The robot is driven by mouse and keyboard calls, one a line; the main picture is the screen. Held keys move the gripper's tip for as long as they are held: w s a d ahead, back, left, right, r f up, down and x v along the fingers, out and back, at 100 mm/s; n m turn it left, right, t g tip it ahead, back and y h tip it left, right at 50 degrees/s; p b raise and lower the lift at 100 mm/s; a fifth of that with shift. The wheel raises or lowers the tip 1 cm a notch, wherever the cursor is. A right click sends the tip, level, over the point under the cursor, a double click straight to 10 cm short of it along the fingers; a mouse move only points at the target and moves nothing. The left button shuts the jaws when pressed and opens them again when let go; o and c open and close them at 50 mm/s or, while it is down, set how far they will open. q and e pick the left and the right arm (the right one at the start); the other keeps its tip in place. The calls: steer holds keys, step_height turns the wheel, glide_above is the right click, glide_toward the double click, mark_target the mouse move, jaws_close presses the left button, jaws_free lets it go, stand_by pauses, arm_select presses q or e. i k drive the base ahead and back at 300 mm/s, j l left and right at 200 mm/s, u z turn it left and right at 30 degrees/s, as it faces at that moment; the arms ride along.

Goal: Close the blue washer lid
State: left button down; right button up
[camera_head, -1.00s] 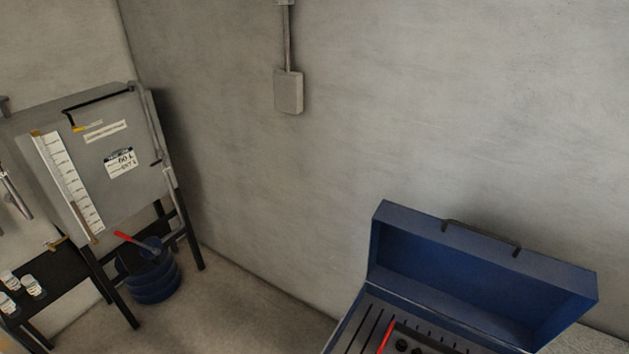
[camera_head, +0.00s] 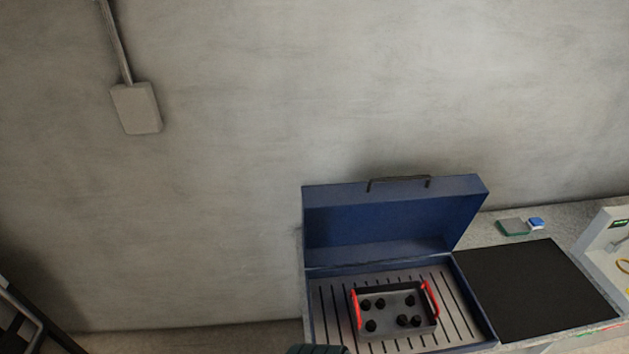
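The blue washer stands at the lower right of the head view, against the wall. Its blue lid (camera_head: 385,222) is raised and leans open at the back, with a dark bar handle (camera_head: 399,179) along its top edge. In the open washer, on the slatted grey floor (camera_head: 333,308), sits a dark tray (camera_head: 395,290) with red end handles and several black round parts in it. A dark piece at the bottom edge, left of the washer's front, may be part of my arm. I cannot make out either gripper's fingers.
A black mat (camera_head: 535,290) lies on the bench right of the washer. Behind it are a green-edged pad (camera_head: 512,227) and a small blue item (camera_head: 535,223). A pale device (camera_head: 607,240) stands at the right edge. A wall box (camera_head: 136,108) hangs upper left.

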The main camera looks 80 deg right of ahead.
mark_target(394, 218)
steer(key=i+z, duration=0.15)
steer(key=z, duration=0.3)
steer(key=i+z, duration=0.1)
steer(key=z, duration=0.4)
steer(key=i+z, duration=0.15)
steer(key=z, duration=0.3)
steer(key=i+j+z, duration=0.1)
steer(key=z, duration=0.4)
